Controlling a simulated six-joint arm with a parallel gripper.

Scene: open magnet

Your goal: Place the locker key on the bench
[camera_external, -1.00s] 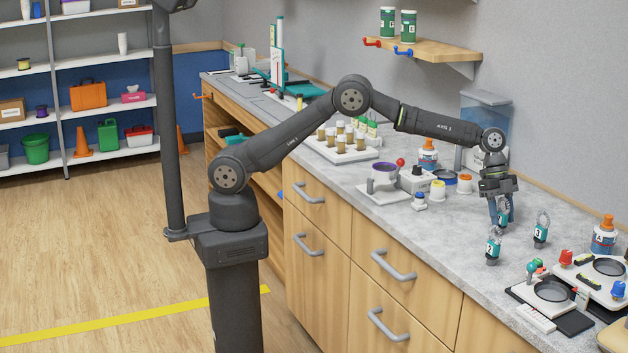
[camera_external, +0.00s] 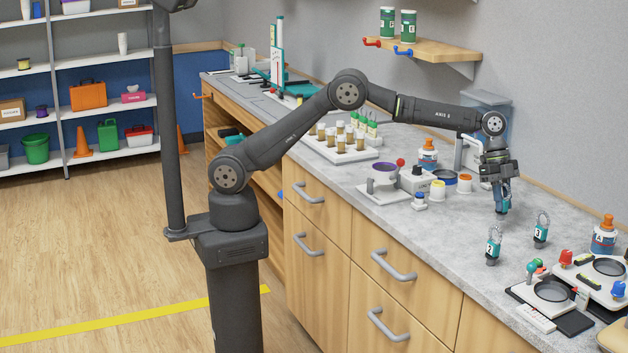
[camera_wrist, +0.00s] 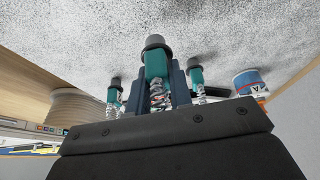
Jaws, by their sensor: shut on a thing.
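My gripper (camera_external: 501,192) points down over the grey bench (camera_external: 455,235) and is shut on a teal-tagged locker key (camera_external: 502,205). In the wrist view this key (camera_wrist: 155,65) shows between the fingers, with a grey end and a metallic chain-like part; it appears held just above the bench top. Two similar keys stand upright on the bench nearby: one marked 2 (camera_external: 493,246) in front and one marked 3 (camera_external: 541,231) to the right. They also show behind the held key in the wrist view, at left (camera_wrist: 114,93) and right (camera_wrist: 196,77).
A bottle with an orange cap (camera_external: 604,236) and a device with a round dark plate (camera_external: 551,291) stand to the right. Bench surface left of key 2 is clear.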

